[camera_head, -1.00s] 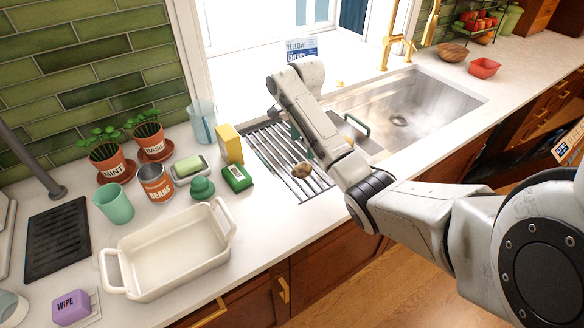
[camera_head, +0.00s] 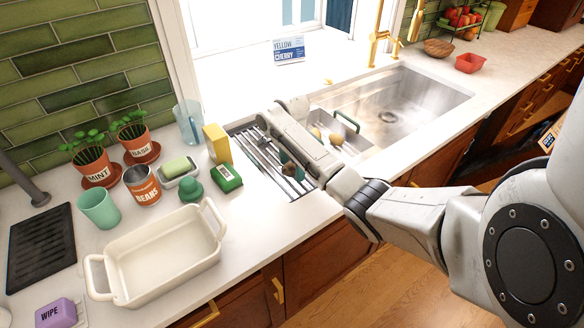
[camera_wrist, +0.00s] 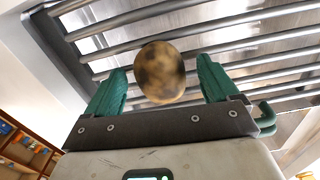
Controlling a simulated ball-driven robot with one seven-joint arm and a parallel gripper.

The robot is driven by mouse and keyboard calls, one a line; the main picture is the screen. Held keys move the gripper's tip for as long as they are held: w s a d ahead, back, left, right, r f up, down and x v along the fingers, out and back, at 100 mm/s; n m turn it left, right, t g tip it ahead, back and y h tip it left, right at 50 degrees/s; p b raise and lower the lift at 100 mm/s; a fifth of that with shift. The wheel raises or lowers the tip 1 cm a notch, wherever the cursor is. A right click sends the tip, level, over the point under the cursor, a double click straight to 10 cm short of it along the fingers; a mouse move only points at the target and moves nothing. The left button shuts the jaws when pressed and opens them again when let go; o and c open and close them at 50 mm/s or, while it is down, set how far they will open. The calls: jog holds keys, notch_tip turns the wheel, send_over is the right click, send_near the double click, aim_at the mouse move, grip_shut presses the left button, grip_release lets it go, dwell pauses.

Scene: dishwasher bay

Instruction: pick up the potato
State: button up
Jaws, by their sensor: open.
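A brown, mottled potato (camera_wrist: 160,72) lies on the metal bar rack beside the sink. In the wrist view it appears centred between the teal fingertips of my gripper (camera_wrist: 161,84), with a gap on each side. My gripper is open and empty. In the head view the potato (camera_head: 289,169) shows only in part beside a teal finger, and my arm hides much of the gripper.
The metal rack (camera_head: 262,162) covers the sink's left part. A tray with a green handle (camera_head: 347,120) holds yellowish round items (camera_head: 337,138). A green box (camera_head: 227,179), yellow box (camera_head: 217,143) and white baking dish (camera_head: 157,262) stand left of the rack.

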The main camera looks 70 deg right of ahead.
jog(key=c, duration=1.2)
jog(key=shift+r, duration=0.1)
